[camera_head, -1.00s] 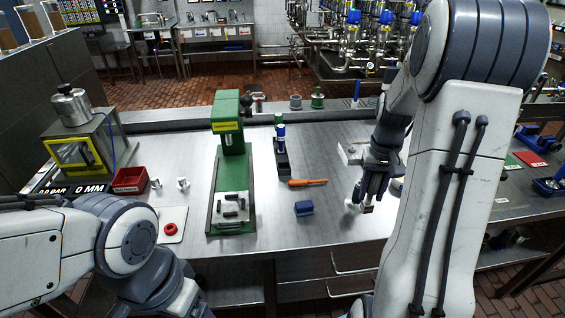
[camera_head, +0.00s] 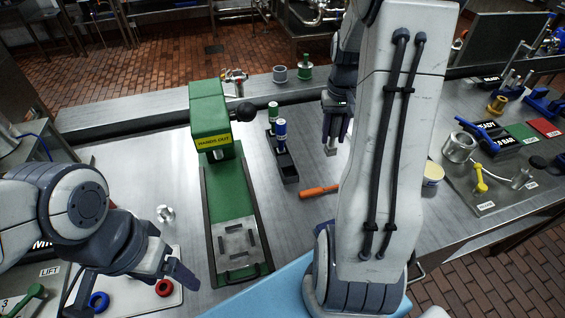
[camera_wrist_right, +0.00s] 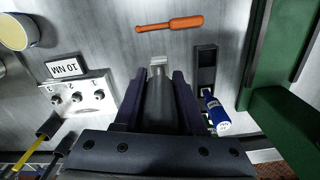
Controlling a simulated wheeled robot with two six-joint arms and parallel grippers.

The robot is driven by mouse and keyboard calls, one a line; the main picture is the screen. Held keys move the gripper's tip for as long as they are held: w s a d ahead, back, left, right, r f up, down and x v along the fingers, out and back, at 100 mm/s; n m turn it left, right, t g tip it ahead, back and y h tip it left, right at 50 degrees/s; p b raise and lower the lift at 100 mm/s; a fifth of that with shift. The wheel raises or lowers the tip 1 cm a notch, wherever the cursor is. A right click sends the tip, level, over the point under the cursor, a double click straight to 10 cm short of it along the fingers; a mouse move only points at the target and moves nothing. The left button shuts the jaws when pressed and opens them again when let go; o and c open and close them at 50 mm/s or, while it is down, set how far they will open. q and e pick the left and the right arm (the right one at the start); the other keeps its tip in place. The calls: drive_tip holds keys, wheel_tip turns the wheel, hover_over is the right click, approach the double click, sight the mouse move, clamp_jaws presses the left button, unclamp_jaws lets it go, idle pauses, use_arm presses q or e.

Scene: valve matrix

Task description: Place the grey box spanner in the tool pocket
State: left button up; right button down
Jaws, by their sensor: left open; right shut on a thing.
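My right gripper (camera_head: 333,128) is shut on the grey box spanner (camera_head: 331,148), which points down over the bench. In the right wrist view the grey spanner (camera_wrist_right: 158,95) lies between the dark fingers, its pale end beyond them. A narrow black open-topped holder (camera_head: 289,172), seemingly the tool pocket, stands left of the spanner; it also shows in the right wrist view (camera_wrist_right: 206,65). Its near compartment looks empty, and blue- and green-topped cylinders stand at its rear. The spanner is apart from it. My left gripper (camera_head: 132,290) is open at lower left.
A green press (camera_head: 211,125) stands left of the holder. An orange-handled tool (camera_head: 319,191) lies in front. A 10 NM block with several studs (camera_wrist_right: 77,95) sits on the other side of the spanner. Red (camera_head: 164,288) and blue (camera_head: 98,301) rings lie near my left gripper.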

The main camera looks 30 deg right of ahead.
drive_tip(key=w+a+f+p, duration=0.1)
drive_tip(key=w+a+f, duration=0.1)
drive_tip(key=a+f, duration=0.1)
drive_tip(key=w+a+f+p, duration=0.1)
drive_tip(key=w+a+f, duration=0.1)
drive_tip(key=a+f, duration=0.1)
drive_tip(key=w+a+f+p, duration=0.2)
drive_tip(key=a+f, duration=0.1)
drive_tip(key=f, duration=0.1)
drive_tip(key=shift+a, duration=0.1)
drive_tip(key=shift+f, duration=0.3)
drive_tip(key=shift+w, duration=0.1)
drive_tip(key=shift+f, duration=0.2)
drive_tip(key=shift+c, duration=2.4)
unclamp_jaws()
drive_tip(key=shift+r, duration=0.1)
